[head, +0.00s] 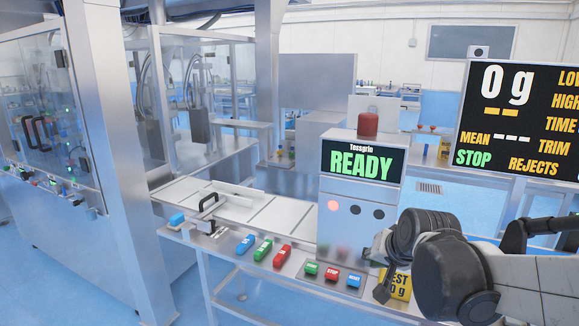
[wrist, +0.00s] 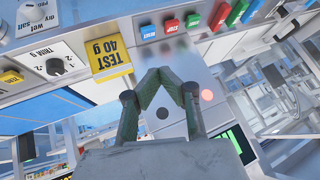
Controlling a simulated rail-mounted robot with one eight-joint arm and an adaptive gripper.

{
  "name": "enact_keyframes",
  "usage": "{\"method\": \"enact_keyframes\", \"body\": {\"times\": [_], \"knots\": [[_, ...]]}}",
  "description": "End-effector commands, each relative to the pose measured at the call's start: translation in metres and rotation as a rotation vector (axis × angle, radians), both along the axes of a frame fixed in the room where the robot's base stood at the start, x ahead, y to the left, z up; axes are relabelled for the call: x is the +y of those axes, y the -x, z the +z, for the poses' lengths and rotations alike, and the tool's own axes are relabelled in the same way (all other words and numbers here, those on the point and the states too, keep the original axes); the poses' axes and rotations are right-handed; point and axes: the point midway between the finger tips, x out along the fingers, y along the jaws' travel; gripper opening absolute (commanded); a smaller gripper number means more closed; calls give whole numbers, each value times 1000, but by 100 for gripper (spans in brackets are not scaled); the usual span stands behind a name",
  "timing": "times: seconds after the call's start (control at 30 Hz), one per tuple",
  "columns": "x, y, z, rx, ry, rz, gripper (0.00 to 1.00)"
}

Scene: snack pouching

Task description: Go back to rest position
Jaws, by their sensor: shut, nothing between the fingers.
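My gripper (head: 381,291) is at the lower right of the head view, in front of the checkweigher cabinet and beside the yellow TEST block. In the wrist view my gripper (wrist: 171,72) has its two fingers drawn together at the tips, with nothing between them. The arm reaches in from the right edge of the head view. The yellow TEST block (head: 401,287) is partly hidden behind the gripper; in the wrist view it reads TEST 40 g (wrist: 112,57) and stands apart from the fingers.
The checkweigher cabinet (head: 340,205) shows READY and carries a red beacon (head: 368,124). Green, red and blue buttons (head: 332,273) lie on its front panel. A conveyor (head: 240,208) runs to the left. A large display (head: 515,120) reads 0 g. A knob (wrist: 55,64) shows in the wrist view.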

Motion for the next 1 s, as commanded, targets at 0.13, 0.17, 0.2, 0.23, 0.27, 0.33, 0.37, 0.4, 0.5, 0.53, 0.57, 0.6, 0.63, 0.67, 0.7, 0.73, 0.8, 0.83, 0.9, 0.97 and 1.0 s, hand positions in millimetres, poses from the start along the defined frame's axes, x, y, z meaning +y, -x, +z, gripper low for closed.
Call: {"method": "enact_keyframes", "body": {"times": [0.13,0.17,0.2,0.23,0.27,0.33,0.37,0.4,0.5,0.53,0.57,0.6,0.63,0.67,0.7,0.73,0.8,0.83,0.9,0.97,1.0], "knots": [[1,41,12,12,54,41,0],[1,49,14,15,64,50,0],[1,60,16,19,78,62,0],[1,68,17,21,89,70,0],[1,75,18,24,100,78,0],[0,93,20,29,124,98,0],[0,101,21,32,135,106,0],[0,112,21,35,149,118,0],[-1,137,21,45,185,145,0],[-2,145,20,48,195,154,0],[-2,152,19,51,205,162,0],[-3,161,18,55,218,172,0],[-3,167,17,56,228,180,0],[-4,173,17,58,237,187,0],[-4,180,15,61,246,195,0],[-4,185,14,63,253,201,0],[-5,194,12,68,267,213,0],[-5,197,11,69,272,216,0],[-6,202,10,72,280,223,0],[-6,204,10,73,284,226,0],[-6,205,9,73,285,227,0]]}}
